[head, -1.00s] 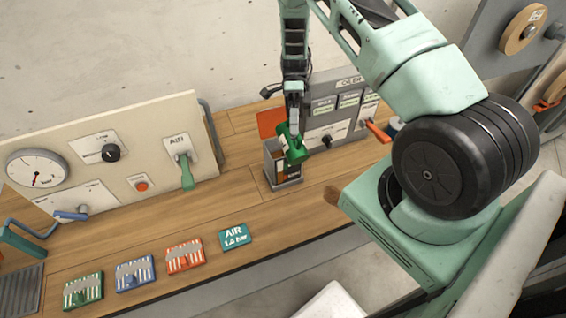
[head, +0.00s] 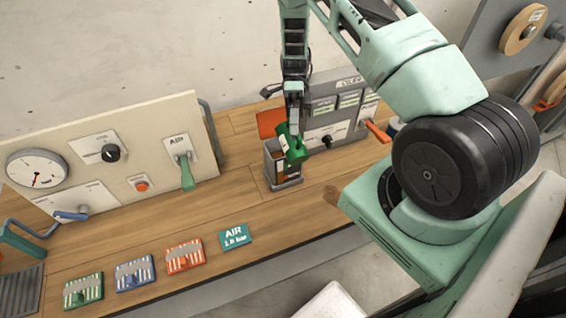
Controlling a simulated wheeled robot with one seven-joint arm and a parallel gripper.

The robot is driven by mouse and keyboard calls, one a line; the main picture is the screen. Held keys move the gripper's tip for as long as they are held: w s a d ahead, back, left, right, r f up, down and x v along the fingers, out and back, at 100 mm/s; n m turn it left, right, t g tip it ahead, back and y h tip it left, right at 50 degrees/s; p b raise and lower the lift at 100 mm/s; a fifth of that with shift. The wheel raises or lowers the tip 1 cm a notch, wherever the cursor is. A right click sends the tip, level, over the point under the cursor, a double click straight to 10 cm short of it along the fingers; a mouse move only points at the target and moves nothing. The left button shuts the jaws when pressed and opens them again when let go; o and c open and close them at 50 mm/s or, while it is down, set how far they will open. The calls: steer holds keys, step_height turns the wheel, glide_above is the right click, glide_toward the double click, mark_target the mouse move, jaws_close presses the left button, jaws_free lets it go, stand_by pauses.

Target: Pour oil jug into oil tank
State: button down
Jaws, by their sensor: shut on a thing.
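The green oil jug (head: 290,146) is tilted over the top of the oil tank, above its opening. My gripper (head: 293,122) is shut on the jug from above; its fingers are small and partly hidden. The oil tank (head: 272,165) is a grey box on the wooden bench, with a dark window on its front. An orange-red flap (head: 271,123) stands up behind the tank, apparently its open lid. Any oil stream is too small to tell.
A grey control panel (head: 345,110) with an orange handle (head: 377,131) stands right of the tank. A cream panel (head: 105,160) with gauge, knob and green lever (head: 187,175) stands left.

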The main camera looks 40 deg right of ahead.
steer(key=shift+f, duration=0.15)
steer(key=shift+w+f+b, duration=0.1)
steer(key=shift+w+b, duration=0.05)
steer(key=shift+b, duration=0.2)
steer(key=shift+w+d+g, duration=0.1)
steer(key=shift+w+g, duration=0.05)
steer(key=shift+g, duration=0.25)
steer(key=shift+y, duration=0.3)
stand_by(0.9)
steer(key=shift+w+f+m+g+b, duration=0.2)
steer(key=shift+w+m+g+b, duration=0.15)
steer(key=shift+b, duration=0.55)
